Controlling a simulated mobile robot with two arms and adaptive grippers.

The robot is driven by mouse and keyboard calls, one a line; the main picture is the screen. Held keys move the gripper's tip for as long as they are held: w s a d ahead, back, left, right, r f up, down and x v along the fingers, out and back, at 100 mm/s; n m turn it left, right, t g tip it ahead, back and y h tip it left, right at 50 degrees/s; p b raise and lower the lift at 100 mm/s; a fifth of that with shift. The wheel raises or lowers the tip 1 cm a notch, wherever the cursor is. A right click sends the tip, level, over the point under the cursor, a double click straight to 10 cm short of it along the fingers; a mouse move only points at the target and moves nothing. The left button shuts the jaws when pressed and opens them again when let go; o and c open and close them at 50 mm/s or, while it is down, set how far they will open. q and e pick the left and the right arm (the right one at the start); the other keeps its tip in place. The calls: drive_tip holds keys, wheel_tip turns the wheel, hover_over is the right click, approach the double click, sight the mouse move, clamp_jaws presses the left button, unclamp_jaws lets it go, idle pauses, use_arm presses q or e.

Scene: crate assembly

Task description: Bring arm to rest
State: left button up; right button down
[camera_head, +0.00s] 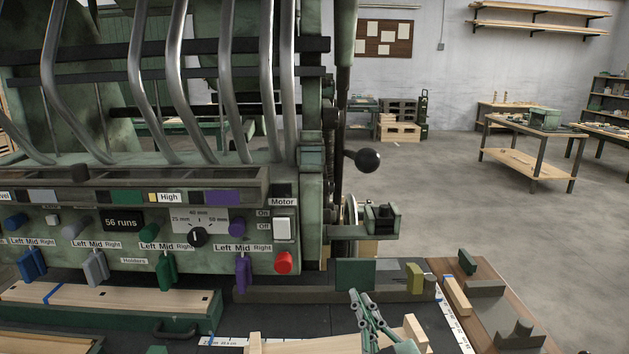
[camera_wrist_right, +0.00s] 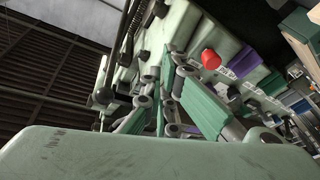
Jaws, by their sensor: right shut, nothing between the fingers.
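My right gripper (camera_head: 362,300) is low in the middle of the head view, with its green linked fingers close together and pointing up. It is shut and empty, in front of the green machine (camera_head: 120,262). In the right wrist view the gripper's green and grey finger links (camera_wrist_right: 172,98) show close up, with the machine behind them. The red button (camera_head: 283,262) on the machine's panel also shows in the wrist view (camera_wrist_right: 210,59). My left gripper cannot be seen.
The workbench's brown right end (camera_head: 505,305) holds loose blocks. Wooden boards (camera_head: 110,297) lie at the lower left. A lever with a black knob (camera_head: 368,160) sticks out at the machine's right side. The floor (camera_head: 440,200) is open towards a wooden table (camera_head: 525,168) at the back right.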

drive_tip(key=s+d+f+m+g+h, duration=0.3)
drive_tip(key=s+d+f+g, duration=0.15)
drive_tip(key=f, duration=0.55)
drive_tip(key=s+d+f+m+g+h, duration=0.35)
drive_tip(key=s+d+f, duration=0.25)
drive_tip(key=f, duration=0.3)
drive_tip(key=s+f+g+y, duration=0.1)
drive_tip(key=s+f+g, duration=0.35)
drive_tip(key=s, duration=0.45)
drive_tip(key=s+f+g+y, duration=0.1)
drive_tip(key=s+f+g, duration=0.4)
drive_tip(key=s, duration=0.5)
wheel_tip(320, 180, down, 25)
drive_tip(key=s, duration=0.1)
drive_tip(key=s+d+f, duration=0.2)
drive_tip(key=s+f, duration=0.6)
drive_tip(key=s+d+f, duration=0.2)
drive_tip(key=s+f, duration=0.7)
drive_tip(key=shift+s+f+n+g+h, duration=0.15)
drive_tip(key=shift+s+n+g+h, duration=0.05)
drive_tip(key=shift+n+g+h, duration=0.2)
